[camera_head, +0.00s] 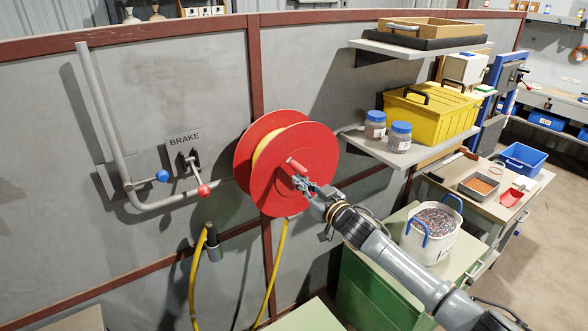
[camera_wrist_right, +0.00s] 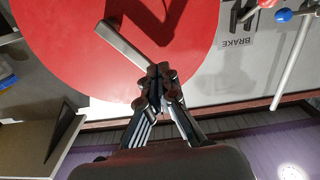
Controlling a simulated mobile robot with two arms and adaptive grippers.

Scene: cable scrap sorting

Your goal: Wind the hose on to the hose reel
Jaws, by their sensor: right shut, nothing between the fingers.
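The hose reel (camera_head: 312,180) has two red discs and is mounted on the grey wall panel. Some yellow hose (camera_head: 279,262) shows between the discs and hangs down below the reel. My right gripper (camera_head: 303,184) is just below the handle, close to the disc face. In the right wrist view the fingertips (camera_wrist_right: 158,72) are together, at the end of a grey crank bar (camera_wrist_right: 123,47) against the red disc. I cannot tell whether they touch the bar. My left gripper is not in view.
A BRAKE sign (camera_head: 185,140) is above levers with a blue knob (camera_head: 162,176) and a red knob (camera_head: 204,190). A grey pipe (camera_head: 105,110) is at the left. Shelves with a yellow bin (camera_head: 430,115) and a white bucket (camera_head: 433,232) are at the right.

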